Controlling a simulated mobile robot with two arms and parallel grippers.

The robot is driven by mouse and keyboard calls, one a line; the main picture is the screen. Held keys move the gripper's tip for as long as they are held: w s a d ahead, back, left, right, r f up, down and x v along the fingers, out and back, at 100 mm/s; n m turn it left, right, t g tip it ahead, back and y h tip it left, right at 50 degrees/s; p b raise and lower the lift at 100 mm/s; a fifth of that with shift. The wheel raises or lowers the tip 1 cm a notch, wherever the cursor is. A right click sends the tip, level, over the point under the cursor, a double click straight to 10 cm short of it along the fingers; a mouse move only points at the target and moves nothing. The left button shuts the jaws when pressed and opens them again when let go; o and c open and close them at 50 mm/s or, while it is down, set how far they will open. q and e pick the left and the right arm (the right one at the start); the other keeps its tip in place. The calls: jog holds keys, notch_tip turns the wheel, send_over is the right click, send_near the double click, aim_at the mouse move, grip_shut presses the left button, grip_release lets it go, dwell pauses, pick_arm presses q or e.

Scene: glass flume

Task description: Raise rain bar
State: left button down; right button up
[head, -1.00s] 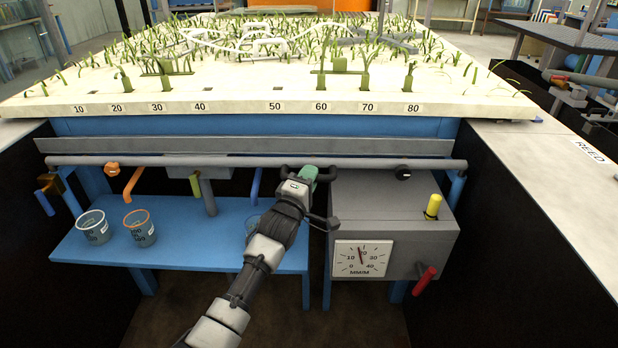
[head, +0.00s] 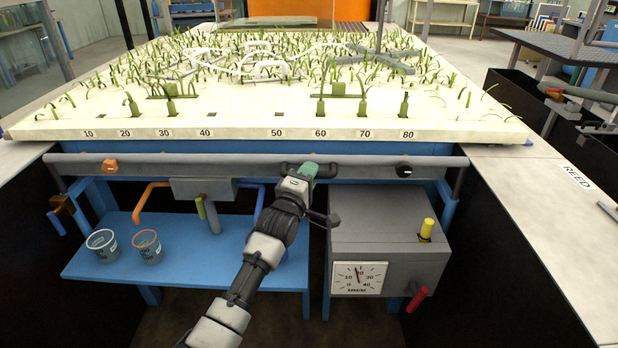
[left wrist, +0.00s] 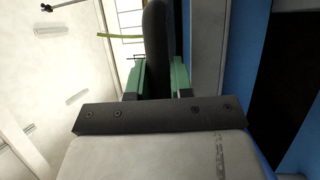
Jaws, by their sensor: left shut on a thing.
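The rain bar (head: 220,166) is a long grey horizontal bar across the front of the flume, below the edge of the white planted bed. It looks about level. A dark handle (head: 330,171) sits on it right of the middle. My left gripper (head: 310,170), with green fingers, is shut on this handle. In the left wrist view, the green fingers (left wrist: 158,78) stand on both sides of the dark grip (left wrist: 156,40). The gripper hides part of the handle and bar. My right gripper is not in view.
The white bed (head: 235,125) has green plants and numbered marks. Below the bar are a grey box with a dial (head: 358,279), a yellow knob (head: 427,229) and a red handle (head: 416,299). Two cups (head: 102,244) stand on a blue shelf (head: 205,262).

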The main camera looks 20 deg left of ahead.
pick_arm(q)
notch_tip(320, 180, up, 21)
jog(key=p, duration=1.4)
jog(key=shift+f, duration=0.25)
jog(key=c, duration=1)
grip_release()
jog(key=shift+f, duration=0.1)
jog(key=b+v, duration=0.2)
jog(key=v, duration=0.8)
jog(key=shift+s+f, duration=0.1)
jog(key=shift+s, duration=0.3)
